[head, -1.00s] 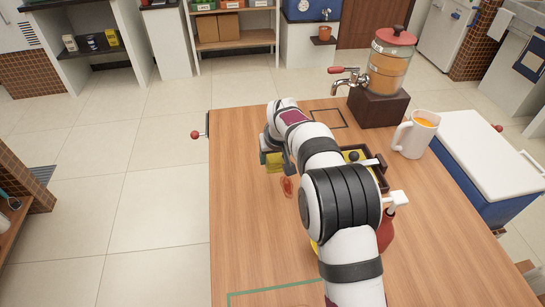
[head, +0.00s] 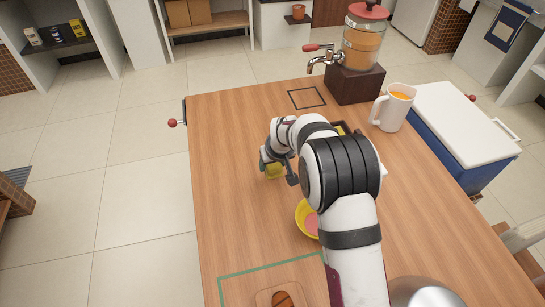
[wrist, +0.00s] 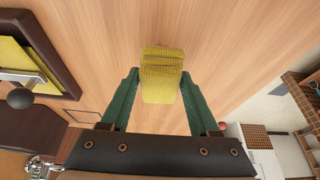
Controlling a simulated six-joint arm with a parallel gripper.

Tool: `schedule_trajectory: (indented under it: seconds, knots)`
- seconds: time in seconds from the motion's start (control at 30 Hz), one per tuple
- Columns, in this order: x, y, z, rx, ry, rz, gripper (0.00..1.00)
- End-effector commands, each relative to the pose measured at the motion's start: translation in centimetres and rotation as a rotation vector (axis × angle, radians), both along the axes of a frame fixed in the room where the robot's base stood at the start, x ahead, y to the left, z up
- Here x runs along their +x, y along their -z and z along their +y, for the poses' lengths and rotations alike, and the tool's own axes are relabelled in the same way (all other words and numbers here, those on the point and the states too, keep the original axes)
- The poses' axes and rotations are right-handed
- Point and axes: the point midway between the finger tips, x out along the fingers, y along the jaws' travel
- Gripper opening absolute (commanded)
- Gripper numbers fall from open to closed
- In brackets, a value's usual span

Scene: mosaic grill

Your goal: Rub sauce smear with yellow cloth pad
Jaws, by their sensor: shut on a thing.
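The yellow cloth pad (head: 274,171) is low at the tabletop, held by my gripper (head: 277,163). In the wrist view the folded, ribbed pad (wrist: 161,82) sits between the two green fingers of my gripper (wrist: 160,76), which are shut on it. The pad looks to be at or very near the wood; contact is not certain. The red-brown sauce smear does not show in either current view; the pad or my arm may cover it.
A dark tray (wrist: 66,70) with yellow content and a dark knob lies beside my gripper. A yellow bowl (head: 301,222) is partly behind my arm. A drink dispenser (head: 360,45), white mug (head: 392,108) and cooler (head: 465,115) stand at back right. The table's left side is clear.

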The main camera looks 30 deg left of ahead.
Motion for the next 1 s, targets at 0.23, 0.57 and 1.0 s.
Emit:
schedule_trajectory:
  seconds: [0.23, 0.57, 1.0]
  knots:
    - [0.0, 2.3, 0.0, -0.001, 0.000, 0.001, 0.17]
    - [1.1, 4.3, 1.1, 0.001, -0.001, -0.002, 0.17]
    - [3.9, 4.3, 3.9, 0.000, -0.001, -0.001, 0.17]
